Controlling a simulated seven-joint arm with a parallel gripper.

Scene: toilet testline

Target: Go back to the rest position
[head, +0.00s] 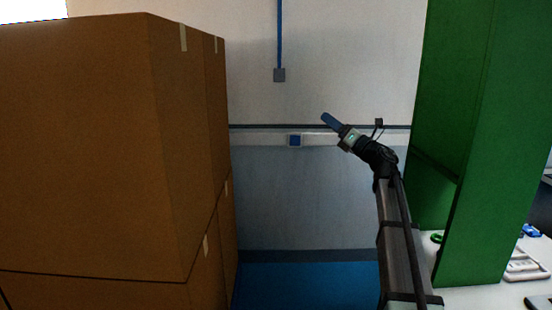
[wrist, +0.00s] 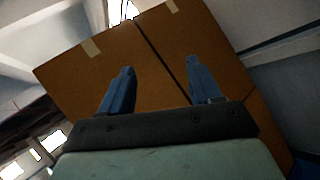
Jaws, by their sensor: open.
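My gripper (head: 329,120) is raised in the middle of the head view, at the end of my arm, in front of the wall. It points up and to the left. In the wrist view my gripper (wrist: 158,84) shows two blue fingers spread apart with nothing between them. It is open and empty. Beyond the fingers in the wrist view are large brown cardboard boxes (wrist: 160,58), apart from the gripper as far as I can tell.
Stacked cardboard boxes (head: 80,150) fill the left of the head view. A green panel (head: 490,150) stands on the right above a white surface (head: 470,298) with small items. The wall (head: 330,60) behind has a blue conduit (head: 279,35). Blue floor (head: 305,285) shows between boxes and arm.

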